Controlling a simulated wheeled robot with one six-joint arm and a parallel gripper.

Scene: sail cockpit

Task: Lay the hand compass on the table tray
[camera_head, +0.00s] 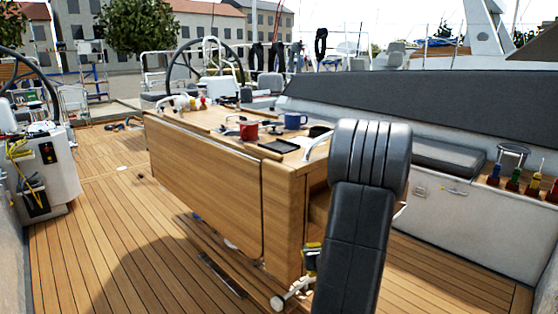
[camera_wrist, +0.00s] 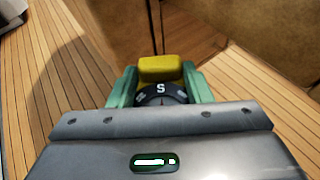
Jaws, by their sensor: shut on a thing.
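The hand compass (camera_wrist: 162,70) has a yellow body and a black dial marked S. In the wrist view it sits between the green fingers of my gripper (camera_wrist: 160,88), which is shut on it. In the head view the yellow of the compass (camera_head: 311,248) shows low beside the near end of the wooden table, below its top; my arm partly hides this area. A flat dark rectangle (camera_head: 279,146), which looks like the table tray, lies on the table top near its near end. I see nothing lying on it.
The wooden table (camera_head: 205,175) has a red mug (camera_head: 249,131), a blue mug (camera_head: 294,121) and a metal rail (camera_head: 316,145) on top. Bottles (camera_head: 513,180) stand at the right bench. Teak floor (camera_head: 85,240) is open on the left.

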